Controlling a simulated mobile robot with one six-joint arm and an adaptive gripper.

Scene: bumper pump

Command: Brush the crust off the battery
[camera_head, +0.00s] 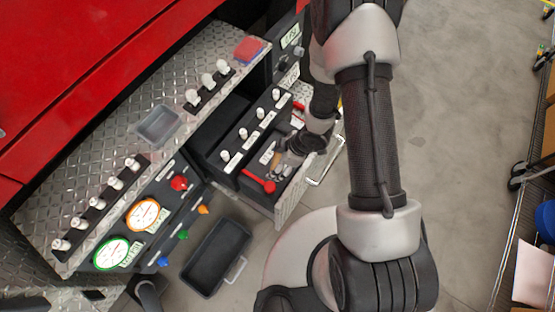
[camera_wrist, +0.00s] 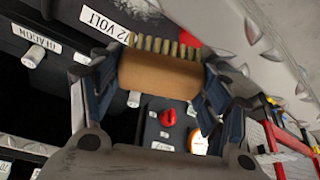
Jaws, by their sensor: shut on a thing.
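My gripper (camera_wrist: 158,88) is shut on a wooden brush (camera_wrist: 160,74), with its fingers on both sides of the block. The brush's row of yellowish bristles (camera_wrist: 165,45) points to the top of the wrist view. A black box labelled 12 VOLT, seemingly the battery (camera_wrist: 62,12), is just beyond the bristles; I cannot tell whether they touch it. A red part (camera_wrist: 189,39) shows beside the bristle ends. In the head view my gripper (camera_head: 291,149) is low over the open drawer, and the battery is hard to make out.
The open drawer (camera_head: 291,207) holds a red-handled tool (camera_head: 259,183) and small metal pieces. A row of white knobs (camera_head: 244,133) runs along its left. A clear tray (camera_head: 160,125) sits on the diamond-plate ledge. A dark bin (camera_head: 215,257) stands on the floor below.

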